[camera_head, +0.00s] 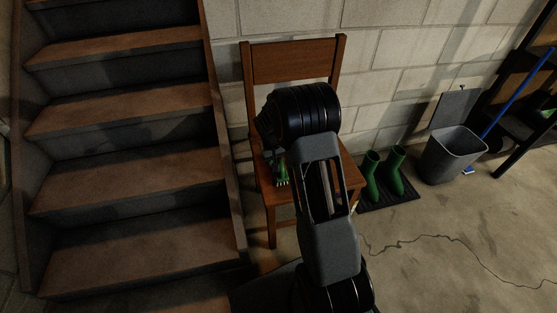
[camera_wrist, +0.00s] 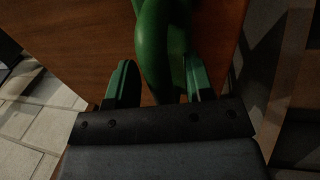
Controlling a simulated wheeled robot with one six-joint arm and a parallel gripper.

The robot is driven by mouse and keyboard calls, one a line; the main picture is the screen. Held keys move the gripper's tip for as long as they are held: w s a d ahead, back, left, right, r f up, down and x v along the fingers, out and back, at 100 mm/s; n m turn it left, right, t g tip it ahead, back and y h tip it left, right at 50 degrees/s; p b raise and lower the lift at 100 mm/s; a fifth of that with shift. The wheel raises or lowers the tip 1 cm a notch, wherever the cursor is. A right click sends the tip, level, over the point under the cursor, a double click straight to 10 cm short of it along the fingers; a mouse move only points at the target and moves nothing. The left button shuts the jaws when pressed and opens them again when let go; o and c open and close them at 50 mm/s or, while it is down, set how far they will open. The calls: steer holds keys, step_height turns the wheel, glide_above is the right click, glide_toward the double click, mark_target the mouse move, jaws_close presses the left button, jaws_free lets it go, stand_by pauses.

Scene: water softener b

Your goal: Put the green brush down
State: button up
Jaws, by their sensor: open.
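The green brush (camera_head: 282,173) shows in the head view on the seat of the wooden chair (camera_head: 293,62), just left of my arm. In the wrist view a thick, curved green part of the brush (camera_wrist: 158,45) reaches down between the two fingers of my gripper (camera_wrist: 161,78). The fingers stand apart, with gaps on both sides of the green part. The brown wooden surface lies behind it. My arm hides much of the seat in the head view, and the whole brush is not visible in either view.
Wooden stairs (camera_head: 130,120) rise close on the left of the chair. Green boots (camera_head: 383,175) stand on a dark mat to the right, with a grey bin (camera_head: 450,156) beyond. A thin cable (camera_head: 440,238) lies on the otherwise clear floor at right. A block wall stands behind.

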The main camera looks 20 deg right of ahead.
step_height(320, 180, up, 12)
steer(key=a+p, duration=0.2)
steer(key=p, duration=0.2)
steer(key=s+a+r+t, duration=0.1)
steer(key=s+a+r, duration=0.1)
steer(key=s, duration=0.5)
steer(key=s+a+r+n+t+y, duration=0.1)
steer(key=s+a+r, duration=0.2)
steer(key=s, duration=0.4)
steer(key=s+a+r+n+t+y, duration=0.1)
steer(key=s+a+r, duration=0.2)
steer(key=s, duration=0.4)
steer(key=shift+a+r, duration=0.2)
steer(key=shift+r, duration=0.55)
step_height(320, 180, up, 28)
steer(key=t+p, duration=0.1)
steer(key=p, duration=2.5)
steer(key=shift+s+a+p, duration=0.15)
steer(key=shift+a+p, duration=0.05)
steer(key=shift+p, duration=0.2)
